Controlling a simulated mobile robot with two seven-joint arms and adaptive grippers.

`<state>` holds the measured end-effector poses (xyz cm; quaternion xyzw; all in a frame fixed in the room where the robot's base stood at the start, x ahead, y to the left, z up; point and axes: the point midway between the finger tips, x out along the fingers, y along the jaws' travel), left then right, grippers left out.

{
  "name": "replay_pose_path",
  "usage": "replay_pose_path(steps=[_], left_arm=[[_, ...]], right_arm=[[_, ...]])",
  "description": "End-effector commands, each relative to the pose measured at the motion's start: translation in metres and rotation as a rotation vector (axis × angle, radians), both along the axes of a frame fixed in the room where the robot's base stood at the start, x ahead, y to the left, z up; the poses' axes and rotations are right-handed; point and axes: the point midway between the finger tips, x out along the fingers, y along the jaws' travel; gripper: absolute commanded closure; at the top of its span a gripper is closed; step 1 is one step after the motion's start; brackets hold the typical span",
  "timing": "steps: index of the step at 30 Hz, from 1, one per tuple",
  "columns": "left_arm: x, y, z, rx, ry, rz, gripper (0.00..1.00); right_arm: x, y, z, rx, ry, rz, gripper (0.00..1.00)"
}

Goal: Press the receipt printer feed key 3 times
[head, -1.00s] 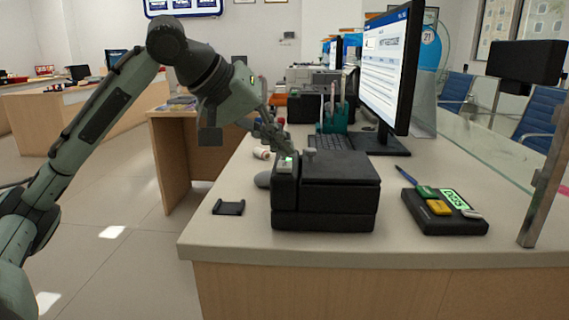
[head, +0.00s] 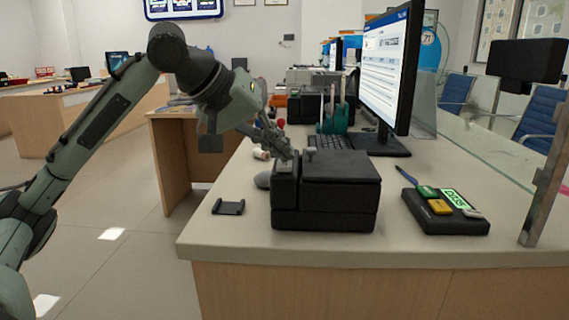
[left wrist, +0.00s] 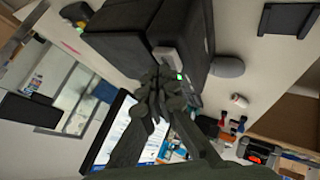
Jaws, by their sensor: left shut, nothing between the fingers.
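The receipt printer (head: 340,195) is the black box on the counter's near left part; it also shows in the left wrist view (left wrist: 130,30). A pale key panel (left wrist: 165,56) with a small green glow sits on the printer's edge in the left wrist view. My left gripper (head: 289,155) is shut and empty, its tips at the printer's top left corner. In the left wrist view its fingers (left wrist: 162,78) lie right beside the pale panel and partly cover it. I cannot tell whether they touch the key. My right gripper is not in view.
A monitor (head: 388,75) and keyboard (head: 332,142) are behind the printer. A black holder (head: 228,207) lies left of it. A glass screen edges the counter's right side.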

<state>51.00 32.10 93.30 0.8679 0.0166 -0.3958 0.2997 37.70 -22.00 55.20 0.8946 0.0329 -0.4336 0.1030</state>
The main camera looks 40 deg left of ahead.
Motion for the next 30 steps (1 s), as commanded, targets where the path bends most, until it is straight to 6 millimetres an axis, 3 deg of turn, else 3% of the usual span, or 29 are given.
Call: replay_pose_path(steps=[23,30], left_arm=[[0.000,0.000,-0.006,0.000,0.001,-0.001,1.00],[0.000,0.000,0.003,0.000,0.001,0.000,1.00]], right_arm=[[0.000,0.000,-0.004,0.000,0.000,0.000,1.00],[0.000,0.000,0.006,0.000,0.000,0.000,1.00]])
